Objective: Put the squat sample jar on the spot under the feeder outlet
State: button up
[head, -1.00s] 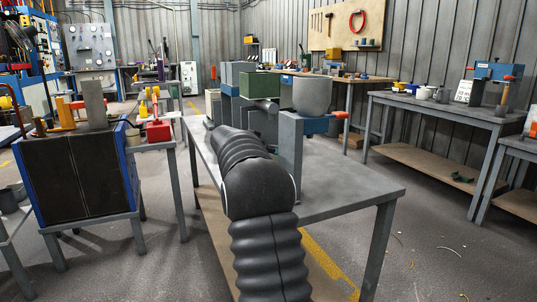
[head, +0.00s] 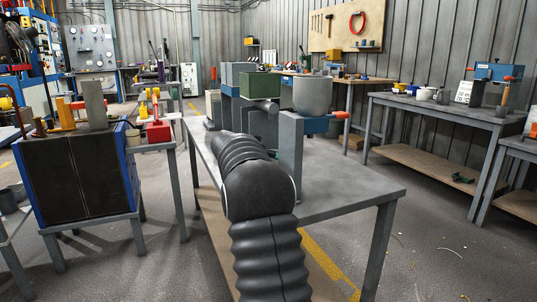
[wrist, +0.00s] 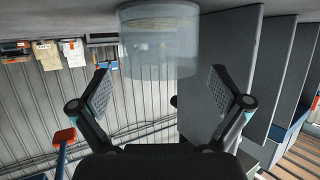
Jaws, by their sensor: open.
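In the wrist view, which looks upside down, a clear, squat jar (wrist: 158,42) stands upright on the grey table top (wrist: 90,12), with something pale inside. My gripper (wrist: 162,84) is open and empty; its two fingertips are spread either side of the jar's line, and I cannot tell whether the jar is between them. In the head view, my arm hides the jar and gripper. The feeder stands on the table, with a grey hopper (head: 312,95), a green box (head: 261,86) and a grey post (head: 290,150). The spot under its outlet is not visible.
Tall grey panels (wrist: 222,75) stand close to the jar on the right in the wrist view. An orange-handled lever (head: 341,115) sticks out from the feeder. The table's near right part (head: 345,185) is bare. A side bench (head: 440,107) stands apart at right.

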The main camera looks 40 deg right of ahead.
jog(key=shift+r, duration=0.15)
jog(key=b+v, duration=0.1)
jog(key=v, duration=1.1)
jog(key=shift+a, duration=0.1)
jog(key=s+a+f+n+y, duration=0.4)
jog(key=s+a+f+n, duration=0.1)
jog(key=s+a, duration=0.5)
jog(key=s+a+f+n+t+y, duration=0.1)
jog(key=s+a+f+n+y, duration=0.3)
jog(key=s+a, duration=0.6)
jog(key=s+a+f+n+y, duration=0.5)
jog(key=s+a, duration=0.5)
jog(key=s, duration=0.8)
jog(key=shift+a+f+n+t, duration=0.3)
jog(key=shift+a+f+n, duration=0.1)
jog(key=shift+f, duration=0.6)
jog(key=shift+d, duration=0.1)
